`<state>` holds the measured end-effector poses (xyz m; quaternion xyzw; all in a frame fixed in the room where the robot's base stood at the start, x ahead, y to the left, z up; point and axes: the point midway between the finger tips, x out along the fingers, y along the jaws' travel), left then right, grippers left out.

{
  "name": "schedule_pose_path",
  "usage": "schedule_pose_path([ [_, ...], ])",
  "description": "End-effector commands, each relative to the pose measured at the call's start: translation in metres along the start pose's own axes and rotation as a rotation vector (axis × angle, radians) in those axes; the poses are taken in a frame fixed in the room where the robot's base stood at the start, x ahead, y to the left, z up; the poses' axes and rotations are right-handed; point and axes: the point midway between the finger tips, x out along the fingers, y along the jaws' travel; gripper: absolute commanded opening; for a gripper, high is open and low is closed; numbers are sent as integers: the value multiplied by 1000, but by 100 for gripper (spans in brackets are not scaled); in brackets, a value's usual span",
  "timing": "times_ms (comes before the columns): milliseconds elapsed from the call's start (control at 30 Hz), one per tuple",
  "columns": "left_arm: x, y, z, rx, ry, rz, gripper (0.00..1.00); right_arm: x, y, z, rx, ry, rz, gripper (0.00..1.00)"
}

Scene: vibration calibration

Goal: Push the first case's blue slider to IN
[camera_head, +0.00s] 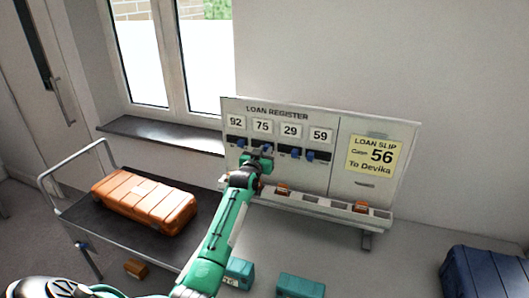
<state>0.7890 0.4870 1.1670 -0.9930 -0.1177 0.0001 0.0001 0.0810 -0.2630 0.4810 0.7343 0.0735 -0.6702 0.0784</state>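The loan register board (290,188) stands against the wall, with number plates 92, 75, 29 and 59. Under each plate is a dark slot with a blue slider. The first slider (240,143), under 92, appears toward the right of its slot. The second slider (267,148) is under 75, the third (295,154) under 29, and the fourth (311,156) under 59. IN and OUT marks are too small to read. My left gripper (258,160) is at the board just below the second slot, right of and below the first slider. Its fingers are too small to judge. My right gripper is not in view.
A yellow loan slip (374,156) reads case 56, to Devika. A ledge (318,207) below holds small orange pieces. An orange case (145,200) lies on a trolley (78,212) at left. Teal cases (300,286) lie in front; a navy case (484,280) is at right.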

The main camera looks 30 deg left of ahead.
Motion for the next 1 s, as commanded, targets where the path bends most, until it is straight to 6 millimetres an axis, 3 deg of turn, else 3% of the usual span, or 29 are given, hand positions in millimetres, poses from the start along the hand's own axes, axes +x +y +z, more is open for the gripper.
schedule_pose_path([
  [233, 0, -6, 1, 2, 0, -1, 0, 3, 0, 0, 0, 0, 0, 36],
  [600, 0, -49, 1, 3, 1, -1, 0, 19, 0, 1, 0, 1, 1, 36],
  [967, 0, -53, -1, 0, 1, -2, 0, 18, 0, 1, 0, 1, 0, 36],
  [1000, 0, -53, -1, 0, 1, -2, 23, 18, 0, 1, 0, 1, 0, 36],
])
